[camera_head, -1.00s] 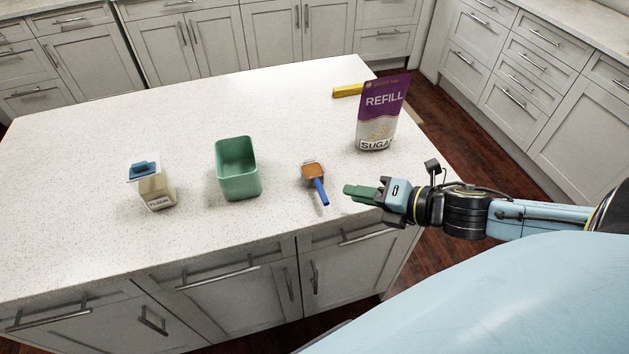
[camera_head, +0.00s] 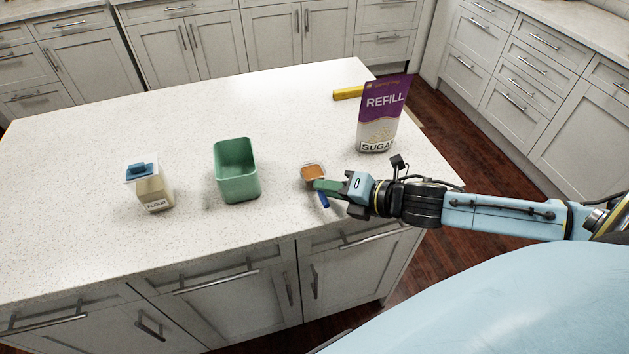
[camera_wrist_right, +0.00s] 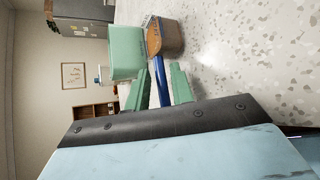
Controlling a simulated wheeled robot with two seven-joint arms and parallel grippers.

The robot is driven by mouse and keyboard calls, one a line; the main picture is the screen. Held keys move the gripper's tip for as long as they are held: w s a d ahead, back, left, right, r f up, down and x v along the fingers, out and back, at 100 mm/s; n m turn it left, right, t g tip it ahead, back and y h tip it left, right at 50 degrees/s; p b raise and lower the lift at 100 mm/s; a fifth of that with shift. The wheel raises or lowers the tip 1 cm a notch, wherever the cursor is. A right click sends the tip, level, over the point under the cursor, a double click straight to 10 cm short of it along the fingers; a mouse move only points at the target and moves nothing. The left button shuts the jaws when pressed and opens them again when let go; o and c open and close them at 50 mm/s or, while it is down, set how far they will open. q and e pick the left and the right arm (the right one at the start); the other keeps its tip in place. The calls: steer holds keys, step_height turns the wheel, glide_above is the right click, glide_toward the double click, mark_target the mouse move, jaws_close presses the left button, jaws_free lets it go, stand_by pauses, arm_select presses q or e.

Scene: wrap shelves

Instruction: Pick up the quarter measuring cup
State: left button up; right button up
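The measuring cup (camera_head: 312,171) sits on the white counter, with an orange-brown inside and a blue handle (camera_head: 324,200) pointing toward the front edge. My right gripper (camera_head: 318,186) is at the handle and hides part of it in the head view. In the right wrist view, the cup (camera_wrist_right: 165,38) lies just ahead and its blue handle (camera_wrist_right: 161,80) runs between the two green fingers (camera_wrist_right: 160,90). The fingers are apart, with a gap visible beside the handle. My left gripper is not in view.
A green open container (camera_head: 238,172) stands left of the cup, and a flour container with a blue lid (camera_head: 150,185) stands further left. A purple sugar bag (camera_head: 381,115) stands behind my right arm, near a yellow object (camera_head: 348,93). The counter (camera_head: 100,140) is otherwise clear.

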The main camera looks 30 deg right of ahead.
steer(key=shift+w+a+f, duration=0.25)
steer(key=shift+w+a, duration=0.1)
steer(key=shift+w, duration=0.2)
jaws_close()
